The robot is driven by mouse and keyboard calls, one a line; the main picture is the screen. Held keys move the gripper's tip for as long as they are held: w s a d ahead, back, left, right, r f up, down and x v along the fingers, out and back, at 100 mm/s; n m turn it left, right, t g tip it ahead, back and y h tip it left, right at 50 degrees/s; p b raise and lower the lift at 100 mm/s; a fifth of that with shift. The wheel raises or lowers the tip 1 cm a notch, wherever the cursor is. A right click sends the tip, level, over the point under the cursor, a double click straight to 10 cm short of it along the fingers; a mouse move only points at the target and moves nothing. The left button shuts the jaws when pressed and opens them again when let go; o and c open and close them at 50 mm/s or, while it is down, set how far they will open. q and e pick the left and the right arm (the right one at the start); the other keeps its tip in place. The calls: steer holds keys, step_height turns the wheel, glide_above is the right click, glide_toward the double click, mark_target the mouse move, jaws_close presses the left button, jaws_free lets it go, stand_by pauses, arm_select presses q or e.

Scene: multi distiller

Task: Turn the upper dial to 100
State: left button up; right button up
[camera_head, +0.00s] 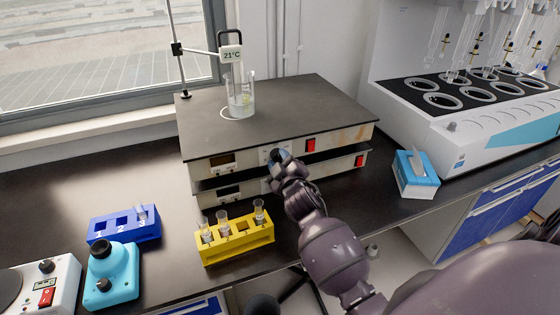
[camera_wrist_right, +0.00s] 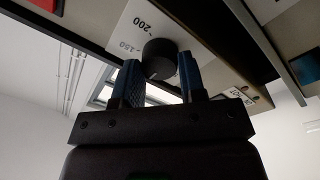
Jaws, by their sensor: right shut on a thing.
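Two flat grey-topped heating units are stacked on the bench. The upper unit (camera_head: 225,160) has a small display and a red switch on its front. My right gripper (camera_head: 278,157) is at the middle of that front and hides the upper dial in the head view. In the right wrist view the upper dial (camera_wrist_right: 160,58) is a black round knob beside a white scale; "200" and "150" can be read. My right gripper (camera_wrist_right: 160,78) has its blue fingers on either side of the knob, shut on it. My left gripper is not in view.
The lower unit (camera_head: 210,199) is just beneath. A yellow tube rack (camera_head: 238,246) stands in front, near my right arm. A beaker (camera_head: 240,100) stands on top. A blue rack (camera_head: 125,233) and a tissue box (camera_head: 415,182) flank the units.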

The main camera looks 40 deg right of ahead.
steer(key=o, duration=0.9)
steer(key=v, duration=1)
steer(key=shift+s+a, duration=0.15)
steer(key=shift+s, duration=0.25)
